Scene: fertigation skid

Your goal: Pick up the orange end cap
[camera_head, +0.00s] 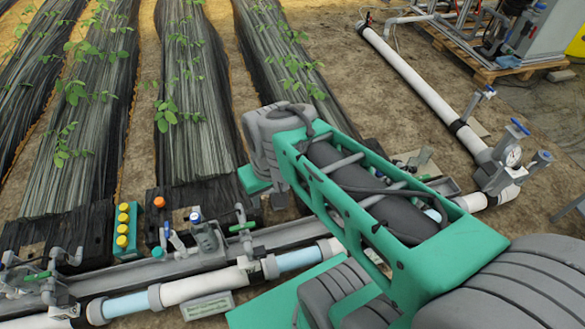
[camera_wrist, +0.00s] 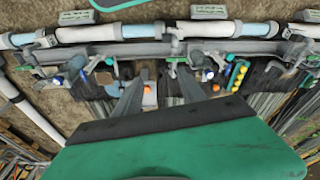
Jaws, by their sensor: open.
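A small orange end cap (camera_head: 159,202) sits on the dark surface left of centre in the head view, just right of the row of yellow caps. In the wrist view an orange piece (camera_wrist: 216,87) shows beside the yellow row, and a second orange piece (camera_wrist: 147,90) lies further left; they are too small to tell apart in form. My gripper (camera_wrist: 180,122) shows as a broad green part with a dark edge across the bottom of the wrist view. It is open and stands apart from the orange pieces. My arm hides much of it in the head view.
Several yellow caps (camera_head: 122,230) stand in a green holder. A teal cap (camera_head: 158,252) and a blue-handled valve (camera_head: 197,217) are close by. A white and light-blue pipe (camera_head: 205,286) runs along the front. Covered plant rows (camera_head: 190,90) lie behind.

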